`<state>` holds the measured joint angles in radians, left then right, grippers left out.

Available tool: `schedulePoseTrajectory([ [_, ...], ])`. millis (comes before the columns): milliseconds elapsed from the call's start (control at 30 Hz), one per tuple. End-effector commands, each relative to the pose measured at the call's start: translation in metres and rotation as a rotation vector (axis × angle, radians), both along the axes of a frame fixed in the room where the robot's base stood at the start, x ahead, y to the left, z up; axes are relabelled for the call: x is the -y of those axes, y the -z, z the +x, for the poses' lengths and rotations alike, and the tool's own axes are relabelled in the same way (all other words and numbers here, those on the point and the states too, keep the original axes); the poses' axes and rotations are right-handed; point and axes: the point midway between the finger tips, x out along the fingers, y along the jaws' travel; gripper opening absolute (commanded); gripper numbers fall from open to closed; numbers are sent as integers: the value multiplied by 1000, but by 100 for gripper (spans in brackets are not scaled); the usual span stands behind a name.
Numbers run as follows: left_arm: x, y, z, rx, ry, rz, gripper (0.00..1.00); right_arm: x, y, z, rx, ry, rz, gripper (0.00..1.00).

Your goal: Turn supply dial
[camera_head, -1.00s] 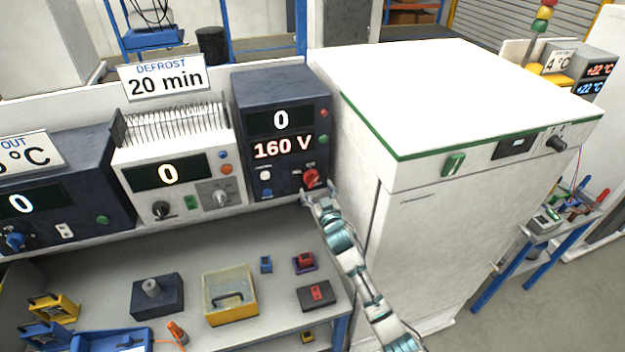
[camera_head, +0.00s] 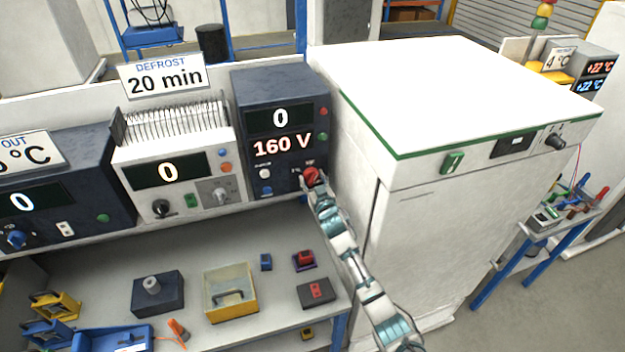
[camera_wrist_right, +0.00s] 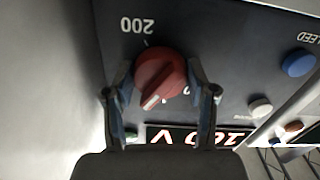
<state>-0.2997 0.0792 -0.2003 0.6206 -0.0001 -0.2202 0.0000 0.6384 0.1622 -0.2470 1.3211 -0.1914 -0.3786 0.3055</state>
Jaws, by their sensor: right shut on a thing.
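The red supply dial (camera_head: 311,175) sits at the lower right of the dark supply unit (camera_head: 281,86), whose displays read 0 and 160 V. My right gripper (camera_head: 308,184) is at the dial. In the right wrist view, the red dial (camera_wrist_right: 160,75) has a pale pointer mark and lies between the two fingers of my right gripper (camera_wrist_right: 161,92), which is shut on it. A "200" label shows upside down beside the dial there. My left gripper is not in view.
A white unit (camera_head: 180,160) with its own display and knobs stands left of the supply. A large white cabinet (camera_head: 430,230) stands close on the right of my arm. The bench below holds a yellow box (camera_head: 230,292) and a dark block (camera_head: 158,293).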

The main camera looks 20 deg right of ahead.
Motion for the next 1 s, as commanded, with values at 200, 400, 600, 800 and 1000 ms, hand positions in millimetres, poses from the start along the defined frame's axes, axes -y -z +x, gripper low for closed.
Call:
schedulePoseTrajectory([
  [200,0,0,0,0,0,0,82,0,0,0,-1,0,26,22],
  [400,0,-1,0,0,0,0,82,-1,0,0,-4,0,122,22],
  [600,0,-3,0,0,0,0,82,-1,0,0,-9,0,259,22],
  [800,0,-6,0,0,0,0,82,-1,0,0,-14,1,387,22],
  [1000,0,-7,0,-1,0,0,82,0,0,0,-17,1,476,22],
])
